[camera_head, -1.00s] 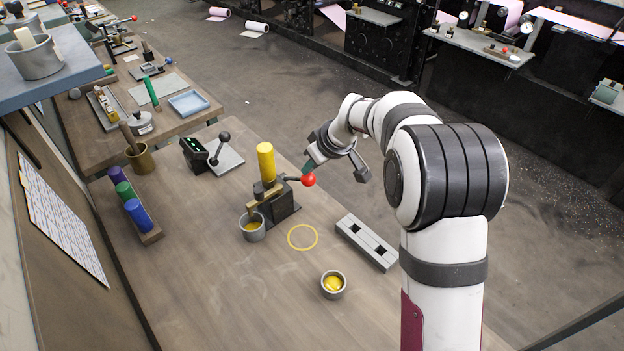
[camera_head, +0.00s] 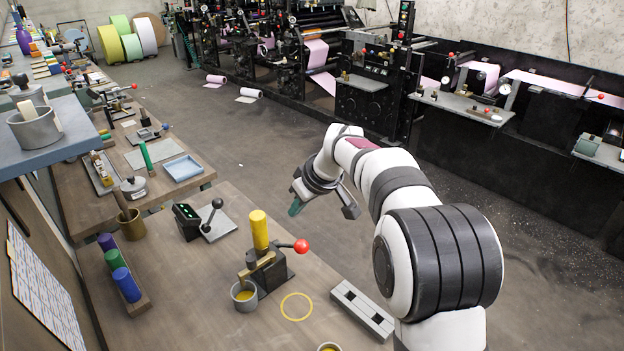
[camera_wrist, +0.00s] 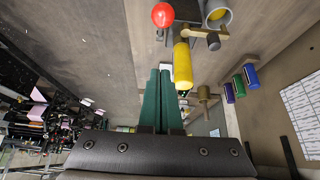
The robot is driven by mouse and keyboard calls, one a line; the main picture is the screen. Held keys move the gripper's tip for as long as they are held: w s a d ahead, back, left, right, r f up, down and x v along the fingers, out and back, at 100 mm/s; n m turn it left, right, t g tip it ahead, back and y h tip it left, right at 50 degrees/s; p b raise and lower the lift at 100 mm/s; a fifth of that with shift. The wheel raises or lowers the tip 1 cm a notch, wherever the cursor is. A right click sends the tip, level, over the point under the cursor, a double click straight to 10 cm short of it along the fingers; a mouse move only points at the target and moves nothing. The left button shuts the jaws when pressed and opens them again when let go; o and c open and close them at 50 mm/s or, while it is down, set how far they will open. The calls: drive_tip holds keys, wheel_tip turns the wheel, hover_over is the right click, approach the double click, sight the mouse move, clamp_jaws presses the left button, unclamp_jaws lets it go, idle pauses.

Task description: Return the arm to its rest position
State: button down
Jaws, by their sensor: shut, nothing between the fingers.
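My gripper (camera_head: 296,208) hangs above the far right edge of the bench, beyond the red-knobbed press, in the head view. Its green fingers (camera_wrist: 160,100) are together and empty in the wrist view. The press (camera_head: 264,273) stands upright on the bench with a yellow roll (camera_head: 259,230) on top and a red ball knob (camera_head: 301,246). In the wrist view the yellow roll (camera_wrist: 182,66) and red knob (camera_wrist: 163,15) lie beyond the fingertips, apart from them.
A grey cup (camera_head: 244,297) stands beside the press, and a yellow ring (camera_head: 296,307) lies near it. A slotted grey block (camera_head: 362,309) is at the right edge. A rack (camera_head: 138,304) holds purple, green and blue rolls at the left. Open floor lies beyond the bench.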

drive_tip(key=s+d+m+g+h, duration=0.1)
drive_tip(key=s+d+m, duration=0.3)
drive_tip(key=s, duration=0.9)
drive_tip(key=s+d+f+m+g, duration=0.1)
drive_tip(key=s+d+m, duration=0.3)
drive_tip(key=s, duration=1)
drive_tip(key=s+d+f+m+g+h, duration=0.1)
drive_tip(key=s+m, duration=0.5)
drive_tip(key=s, duration=0.7)
drive_tip(key=d+g, duration=0.1)
drive_tip(key=d, duration=0.1)
drive_tip(key=shift+s+d+m+g+h, duration=0.2)
drive_tip(key=shift+d+m+g+h, duration=0.1)
drive_tip(key=shift+d, duration=0.1)
